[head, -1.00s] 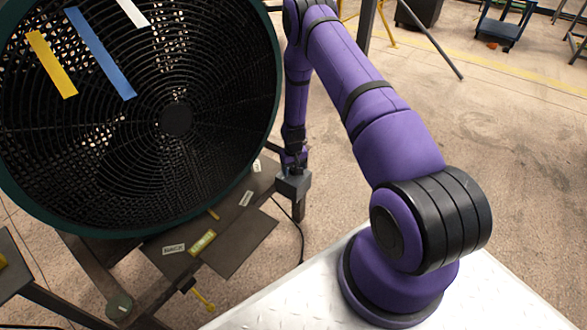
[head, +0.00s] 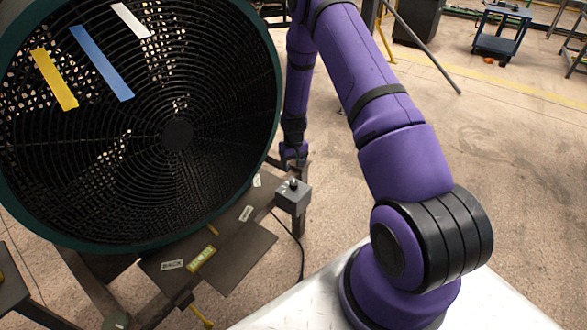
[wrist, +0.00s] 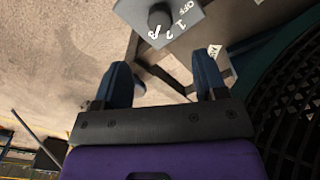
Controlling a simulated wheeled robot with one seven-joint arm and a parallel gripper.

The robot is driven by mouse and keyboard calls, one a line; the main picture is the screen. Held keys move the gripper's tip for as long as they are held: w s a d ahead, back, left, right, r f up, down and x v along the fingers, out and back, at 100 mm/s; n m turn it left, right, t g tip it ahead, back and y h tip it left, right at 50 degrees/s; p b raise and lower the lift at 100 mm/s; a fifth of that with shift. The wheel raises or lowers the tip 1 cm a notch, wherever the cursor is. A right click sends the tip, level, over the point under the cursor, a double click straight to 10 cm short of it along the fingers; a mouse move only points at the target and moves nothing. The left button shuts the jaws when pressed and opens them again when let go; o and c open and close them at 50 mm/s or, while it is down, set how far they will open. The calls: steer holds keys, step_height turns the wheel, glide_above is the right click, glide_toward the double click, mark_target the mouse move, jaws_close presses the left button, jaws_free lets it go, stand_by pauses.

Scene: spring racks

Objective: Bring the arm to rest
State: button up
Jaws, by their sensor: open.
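My purple arm reaches from its base on the white plate to beside the large fan. My gripper (head: 293,158) is above a grey control box (head: 293,199) and apart from it. In the wrist view my gripper (wrist: 161,72) shows two dark blue fingers spread wide, with nothing between them. The control box (wrist: 188,20) lies beyond the fingertips there, with a dark round knob (wrist: 160,16) and white markings that include "OFF".
A big black fan (head: 120,200) with yellow, blue and white strips stands close left of my gripper. Below it is a dark stand with a labelled plate (head: 240,262). A cable hangs by the box. Open floor (head: 480,140) lies to the right.

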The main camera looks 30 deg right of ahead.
steer(key=shift+r, duration=0.15)
stand_by(0.4)
steer(key=s+a+r+t, duration=0.1)
steer(key=a+r, duration=0.2)
steer(key=r, duration=1)
steer(key=s+a+r+t, duration=0.1)
steer(key=a+r, duration=0.2)
steer(key=r, duration=1.1)
steer(key=s+a+r+n+t, duration=0.1)
steer(key=s+a+r, duration=0.1)
steer(key=s+r, duration=0.4)
steer(key=s+a+r, duration=0.2)
steer(key=s+r, duration=0.1)
steer(key=r, duration=0.6)
steer(key=s+a+r, duration=0.1)
steer(key=s+r, duration=0.2)
steer(key=s, duration=0.4)
steer(key=s+a+r+t, duration=0.1)
steer(key=s+a+r, duration=0.1)
steer(key=s, duration=0.6)
steer(key=s+a+r+n+t, duration=0.1)
steer(key=s+r, duration=0.3)
steer(key=s, duration=0.4)
steer(key=shift+s+a, duration=0.25)
steer(key=shift+a, duration=0.4)
steer(key=shift+r, duration=0.1)
